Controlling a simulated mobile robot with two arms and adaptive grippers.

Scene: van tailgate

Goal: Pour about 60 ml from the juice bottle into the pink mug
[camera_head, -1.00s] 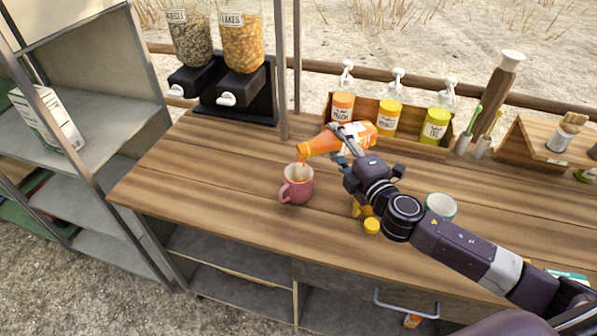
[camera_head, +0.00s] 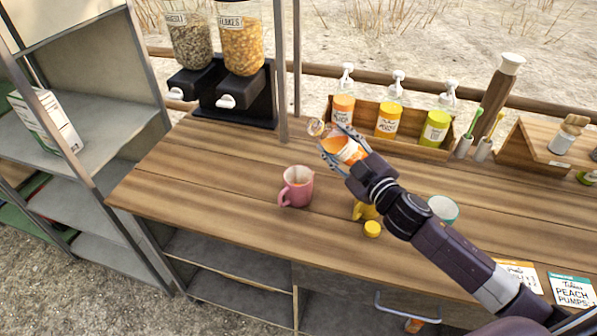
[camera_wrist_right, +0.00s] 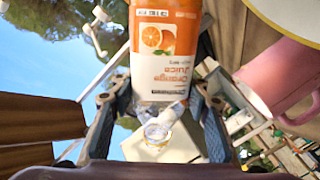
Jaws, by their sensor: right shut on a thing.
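The pink mug (camera_head: 297,188) stands upright on the wooden counter in the head view, and its pink side shows at the right of the wrist view (camera_wrist_right: 275,75). My right gripper (camera_head: 343,150) is shut on the orange juice bottle (camera_head: 341,146), behind and to the right of the mug. The bottle is raised above the counter with its open neck up and leaning left. In the wrist view the bottle's orange label (camera_wrist_right: 165,45) fills the space between the fingers. No stream of juice shows now. The mug's inside is hard to make out. My left gripper is not in view.
A wooden box (camera_head: 395,145) with several pump bottles stands behind. Cereal dispensers (camera_head: 232,100) stand at the back left. The counter left of the mug is clear.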

